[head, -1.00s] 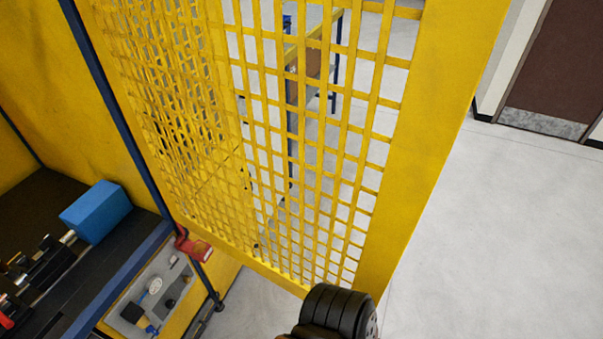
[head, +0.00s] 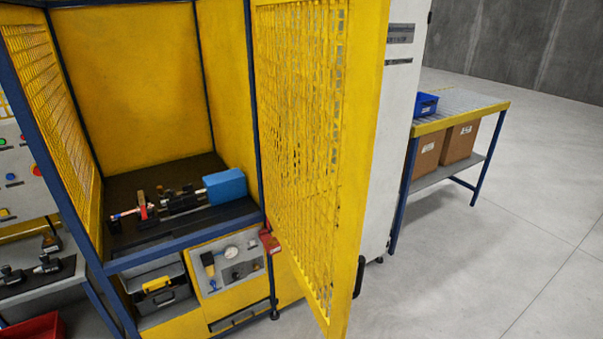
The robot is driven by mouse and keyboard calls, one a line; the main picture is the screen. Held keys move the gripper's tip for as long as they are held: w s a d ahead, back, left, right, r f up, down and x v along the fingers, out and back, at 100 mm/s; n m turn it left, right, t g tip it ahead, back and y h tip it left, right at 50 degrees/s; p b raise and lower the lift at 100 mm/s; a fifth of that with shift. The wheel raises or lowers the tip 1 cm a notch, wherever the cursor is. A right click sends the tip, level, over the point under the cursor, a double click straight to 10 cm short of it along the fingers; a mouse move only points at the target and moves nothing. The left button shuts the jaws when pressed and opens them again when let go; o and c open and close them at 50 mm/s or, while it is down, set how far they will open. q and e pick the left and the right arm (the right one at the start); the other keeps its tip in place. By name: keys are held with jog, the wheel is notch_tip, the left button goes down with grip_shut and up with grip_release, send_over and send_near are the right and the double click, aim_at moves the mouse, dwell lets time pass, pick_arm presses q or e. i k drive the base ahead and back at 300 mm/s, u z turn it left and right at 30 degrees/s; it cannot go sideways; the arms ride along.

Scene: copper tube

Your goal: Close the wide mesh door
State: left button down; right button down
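The wide yellow mesh door (head: 362,170) stands open, swung outward from the right side of the machine cage. A black handle (head: 359,277) shows at its outer edge, low down. The cage opening, framed by dark blue posts (head: 253,85), is uncovered, and its inside is visible. Neither of my grippers is in view, so I cannot see where they are relative to the door.
Inside the cage, a blue block (head: 225,186) and a clamp fixture (head: 180,200) sit on the dark bed. A gauge panel (head: 230,263) is below. A table (head: 470,113) with a blue bin (head: 424,104) stands at the right. Floor at the right is clear.

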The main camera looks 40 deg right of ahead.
aim_at(371, 23)
jog(key=u, duration=2.75)
jog(key=k, duration=1.45)
jog(key=z, duration=2.85)
